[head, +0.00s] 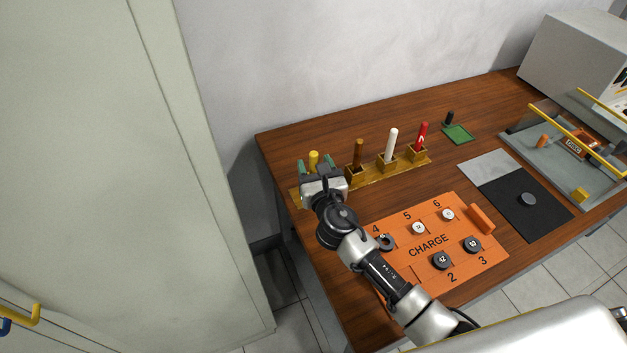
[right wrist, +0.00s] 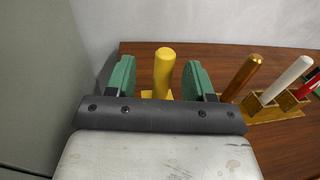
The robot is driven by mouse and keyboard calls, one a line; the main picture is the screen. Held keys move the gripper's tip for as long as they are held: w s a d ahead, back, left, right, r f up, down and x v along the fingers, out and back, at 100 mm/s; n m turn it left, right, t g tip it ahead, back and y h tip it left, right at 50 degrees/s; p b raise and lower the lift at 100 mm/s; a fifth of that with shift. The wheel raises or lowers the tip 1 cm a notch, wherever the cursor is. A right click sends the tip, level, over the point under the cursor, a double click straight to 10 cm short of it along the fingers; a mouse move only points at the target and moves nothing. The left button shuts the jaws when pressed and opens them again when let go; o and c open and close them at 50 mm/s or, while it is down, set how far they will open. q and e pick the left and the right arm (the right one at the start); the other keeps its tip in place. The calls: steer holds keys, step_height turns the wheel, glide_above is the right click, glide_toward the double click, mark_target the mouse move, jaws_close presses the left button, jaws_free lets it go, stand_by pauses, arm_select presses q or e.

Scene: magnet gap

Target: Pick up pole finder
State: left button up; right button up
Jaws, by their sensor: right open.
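A row of upright sticks stands in a wooden rack (head: 373,171) along the table's left back: a yellow stick (head: 314,158), a brown stick (head: 358,153), a white stick (head: 391,145) and a red stick (head: 422,135) with a pale mark. No label shows which one is the pole finder. My right gripper (head: 317,166) is open at the yellow stick. In the right wrist view, the yellow stick (right wrist: 164,72) stands between the two green fingers, with a gap on each side. The gripper body hides its lower end. My left gripper is not in view.
An orange CHARGE board (head: 428,268) with several round pieces lies under and beside my right arm. A black and grey mat (head: 512,202) with a disc is further right, near a glass-sided tray (head: 566,163). A pale cabinet (head: 95,150) stands left of the table.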

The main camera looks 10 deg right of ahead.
steer(key=w, duration=0.3)
steer(key=shift+w+d+f, duration=0.15)
steer(key=shift+w+f, duration=0.1)
steer(key=shift+w, duration=0.15)
steer(key=shift+w+f, duration=0.1)
steer(key=shift+w, duration=0.4)
steer(key=c, duration=0.4)
jaws_close()
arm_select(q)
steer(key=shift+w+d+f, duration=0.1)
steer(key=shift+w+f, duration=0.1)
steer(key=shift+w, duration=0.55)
arm_select(e)
steer(key=shift+r, duration=0.2)
